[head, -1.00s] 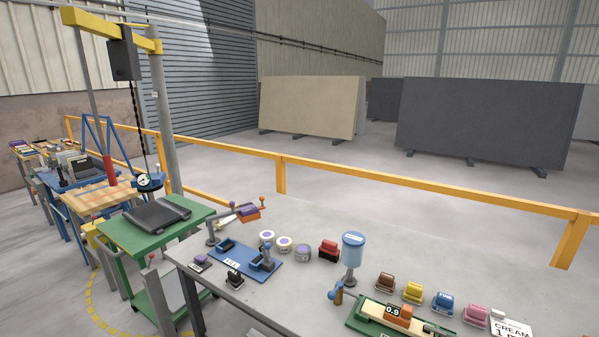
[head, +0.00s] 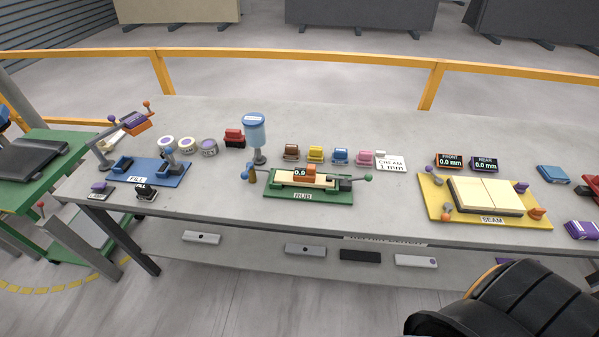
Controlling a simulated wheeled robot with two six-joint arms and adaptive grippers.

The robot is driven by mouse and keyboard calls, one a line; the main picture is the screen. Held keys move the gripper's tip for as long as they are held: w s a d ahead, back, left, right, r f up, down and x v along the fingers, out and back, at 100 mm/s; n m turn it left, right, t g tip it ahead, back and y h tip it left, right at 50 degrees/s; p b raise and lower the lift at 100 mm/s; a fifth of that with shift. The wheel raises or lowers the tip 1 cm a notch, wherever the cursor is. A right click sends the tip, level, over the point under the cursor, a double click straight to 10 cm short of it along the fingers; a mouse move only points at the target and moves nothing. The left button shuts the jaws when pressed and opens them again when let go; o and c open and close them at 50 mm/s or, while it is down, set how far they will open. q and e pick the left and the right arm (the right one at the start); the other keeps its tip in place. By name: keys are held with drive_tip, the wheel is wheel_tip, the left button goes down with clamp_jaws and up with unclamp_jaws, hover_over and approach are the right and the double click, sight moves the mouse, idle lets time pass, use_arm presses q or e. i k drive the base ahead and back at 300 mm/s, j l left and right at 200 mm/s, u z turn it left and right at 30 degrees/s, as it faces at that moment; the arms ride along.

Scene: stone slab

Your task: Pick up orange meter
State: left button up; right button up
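A second display, marked FRONT (head: 450,162), has an orange edge and stands behind the yellow SEAM board (head: 435,206) at the right. Neither of my grippers shows in the head view. Only a black rounded part of my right arm shows at the lower right.
The grey table (head: 230,215) carries a blue FILL board (head: 175,177) at left. A blue cup on a stand (head: 256,132) rises behind the green board's left end. Several coloured blocks and a CREAM 1 mm card (head: 391,164) stand behind it. The table between the green and yellow boards is clear.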

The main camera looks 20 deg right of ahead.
sight(308, 175)
drive_tip(key=i+j+z, duration=0.1)
drive_tip(key=z, duration=0.55)
drive_tip(key=i+j+z, duration=0.2)
drive_tip(key=j, duration=0.5)
drive_tip(key=j+z, duration=0.15)
drive_tip(key=j, duration=0.5)
drive_tip(key=i+j+z, duration=0.2)
drive_tip(key=j, duration=0.5)
drive_tip(key=k, duration=0.1)
